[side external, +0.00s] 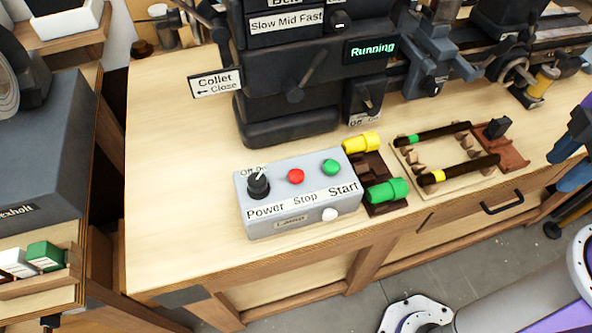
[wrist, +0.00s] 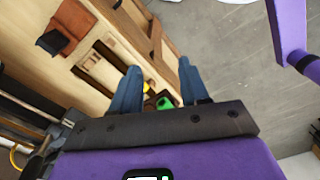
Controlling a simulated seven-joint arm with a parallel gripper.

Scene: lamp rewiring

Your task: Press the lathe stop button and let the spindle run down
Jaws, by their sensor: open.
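The red stop button (side external: 296,176) is on top of a grey control box (side external: 277,188), above the label "Stop", between a black power knob (side external: 258,186) and the green start button (side external: 330,167). The dark lathe headstock (side external: 285,95) stands behind the box, and its display (side external: 370,48) reads "Running" in green. My gripper (side external: 555,172) is at the right edge of the side view, well to the right of the box. In the wrist view my gripper (wrist: 158,66) shows two blue fingers apart with nothing held. The stop button cannot be made out there.
Beside the box, a dark holder carries a yellow plug (side external: 361,142) and a green plug (side external: 388,190). A wooden rack (side external: 425,180) with two dark rods lies between these and my gripper. The bench top (side external: 170,190) left of the box is clear.

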